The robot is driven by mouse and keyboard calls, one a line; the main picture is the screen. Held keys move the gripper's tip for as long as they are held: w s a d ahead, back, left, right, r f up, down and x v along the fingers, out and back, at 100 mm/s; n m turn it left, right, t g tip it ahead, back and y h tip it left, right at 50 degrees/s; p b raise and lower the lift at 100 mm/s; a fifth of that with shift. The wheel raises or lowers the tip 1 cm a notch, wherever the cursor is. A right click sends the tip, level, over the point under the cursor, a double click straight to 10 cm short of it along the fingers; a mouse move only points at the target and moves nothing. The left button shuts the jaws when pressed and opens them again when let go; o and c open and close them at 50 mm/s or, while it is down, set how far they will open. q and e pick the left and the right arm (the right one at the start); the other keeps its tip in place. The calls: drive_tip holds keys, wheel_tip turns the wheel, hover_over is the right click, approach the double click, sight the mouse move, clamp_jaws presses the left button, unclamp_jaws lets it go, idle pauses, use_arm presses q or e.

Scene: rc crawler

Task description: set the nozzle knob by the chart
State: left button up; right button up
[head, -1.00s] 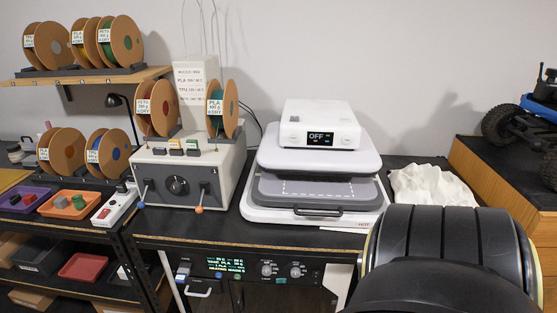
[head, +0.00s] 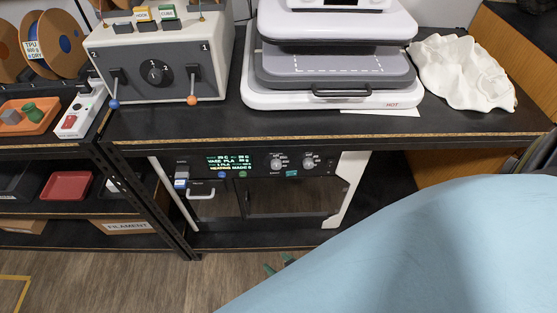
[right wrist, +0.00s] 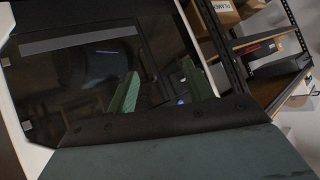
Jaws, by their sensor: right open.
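The machine under the table has a black front panel (head: 262,164) with a small lit display (head: 228,161). Two round knobs, a left one (head: 278,163) and a right one (head: 308,163), sit right of the display; their labels and pointers are too small to read. A text card, perhaps the chart, is out of view now. My right gripper's green fingertips (head: 279,264) show low, below the machine and clear of the knobs. In the right wrist view my right gripper (right wrist: 160,88) is open and empty before a dark glass door (right wrist: 85,65). My left gripper is not in view.
On the table (head: 300,124) stand a grey box (head: 130,85) with a black dial and two levers, a heat press (head: 335,98), and a white cloth (head: 460,75). A handle (head: 200,192) projects from the machine. Floor before the machine is clear at left.

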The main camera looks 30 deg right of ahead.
drive_tip(key=w+r+m+t+h+b, duration=0.2)
drive_tip(key=w+r+m+t+b, duration=0.3)
drive_tip(key=w, duration=0.4)
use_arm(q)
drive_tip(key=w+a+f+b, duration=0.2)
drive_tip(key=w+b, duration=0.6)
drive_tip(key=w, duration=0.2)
use_arm(e)
drive_tip(key=m+g+h, duration=0.1)
drive_tip(key=m+h, duration=1)
drive_tip(key=m, duration=0.2)
approach(276, 168)
drive_tip(key=b+x, duration=0.3)
drive_tip(key=x, duration=0.4)
drive_tip(key=shift+w, duration=0.1)
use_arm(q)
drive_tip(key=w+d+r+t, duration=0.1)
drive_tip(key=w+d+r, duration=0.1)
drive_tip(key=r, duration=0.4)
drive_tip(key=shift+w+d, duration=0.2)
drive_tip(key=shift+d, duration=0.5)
use_arm(e)
drive_tip(key=shift+w+d+r+y, duration=0.1)
drive_tip(key=shift+w+d+y, duration=0.25)
drive_tip(key=shift+w, duration=0.2)
drive_tip(key=shift+c, duration=0.2)
drive_tip(key=c, duration=0.9)
